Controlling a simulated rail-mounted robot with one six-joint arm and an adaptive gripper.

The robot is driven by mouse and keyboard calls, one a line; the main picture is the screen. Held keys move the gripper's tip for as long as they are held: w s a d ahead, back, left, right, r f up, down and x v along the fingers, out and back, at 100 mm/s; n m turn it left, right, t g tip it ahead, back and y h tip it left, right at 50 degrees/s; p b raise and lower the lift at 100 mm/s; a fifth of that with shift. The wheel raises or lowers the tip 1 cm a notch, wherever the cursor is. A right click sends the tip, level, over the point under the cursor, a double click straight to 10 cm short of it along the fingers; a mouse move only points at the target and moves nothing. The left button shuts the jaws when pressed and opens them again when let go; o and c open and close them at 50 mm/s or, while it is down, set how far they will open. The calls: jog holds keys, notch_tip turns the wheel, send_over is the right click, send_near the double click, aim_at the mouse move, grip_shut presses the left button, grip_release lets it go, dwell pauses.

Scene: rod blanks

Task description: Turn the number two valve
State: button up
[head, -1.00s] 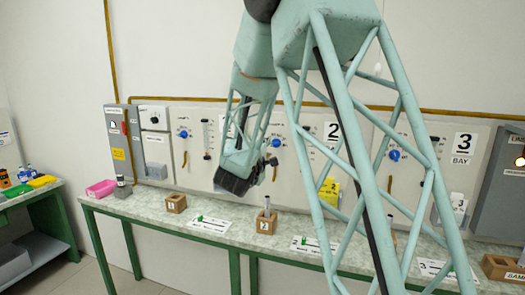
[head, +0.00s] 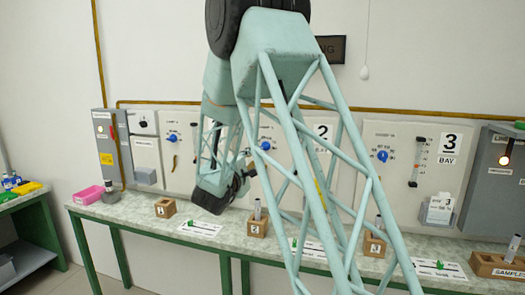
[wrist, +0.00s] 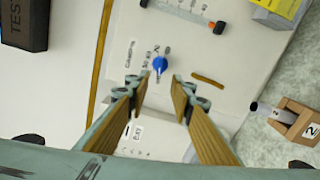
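The blue valve knob of the middle panel (head: 265,145), beside the "2" sign (head: 322,133), shows close to my gripper. In the wrist view the blue knob (wrist: 160,64) lies just beyond the fingertips, roughly between their lines, and looks untouched. My gripper (wrist: 155,84) is open and empty, its two fingers apart and facing the panel. A tan lever (wrist: 208,79) sits on the panel to the right of the fingers. In the head view my arm's links partly cover the middle panel, and the fingertips are hard to make out.
Blue knobs also sit on the left panel (head: 172,138) and the bay 3 panel (head: 382,156). The bench (head: 205,240) below holds wooden blocks, including block 2 (head: 257,228) with a rod. A pink tray (head: 88,195) stands at the left end.

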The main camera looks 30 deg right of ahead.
jog(key=b+x, duration=0.1)
jog(key=x, duration=1.2)
jog(key=shift+w+b, duration=0.2)
jog(key=shift+b, duration=0.2)
jog(key=shift+d, duration=0.15)
grip_shut()
